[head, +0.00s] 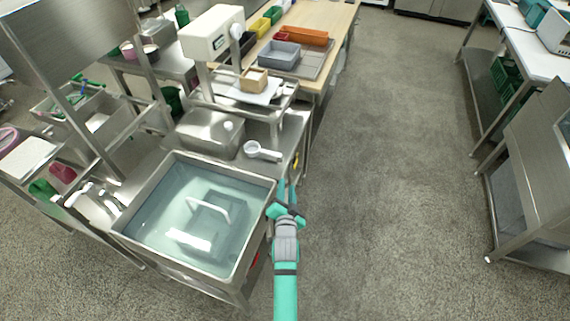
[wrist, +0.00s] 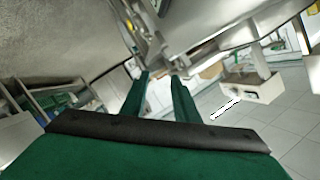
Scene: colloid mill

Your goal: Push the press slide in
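The white press head (head: 210,33) stands on a metal frame at the back of the left bench. Below and right of it, a white board (head: 262,92) bearing a small wooden box (head: 254,79) sticks out toward the aisle; it looks like the press slide, but I cannot be sure. My gripper (head: 287,184) is low at the bench's right side, beside the water basin, well short of the board. In the wrist view, its two green fingers (wrist: 161,76) are apart with nothing held. A white machine body (wrist: 252,88) shows at the right there.
A steel basin of water (head: 150,185) with a white handle in it is left of my gripper. A white scoop (head: 263,152) lies on the bench. Grey and orange trays (head: 279,55) stand on the wooden table behind. The aisle floor to the right is clear.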

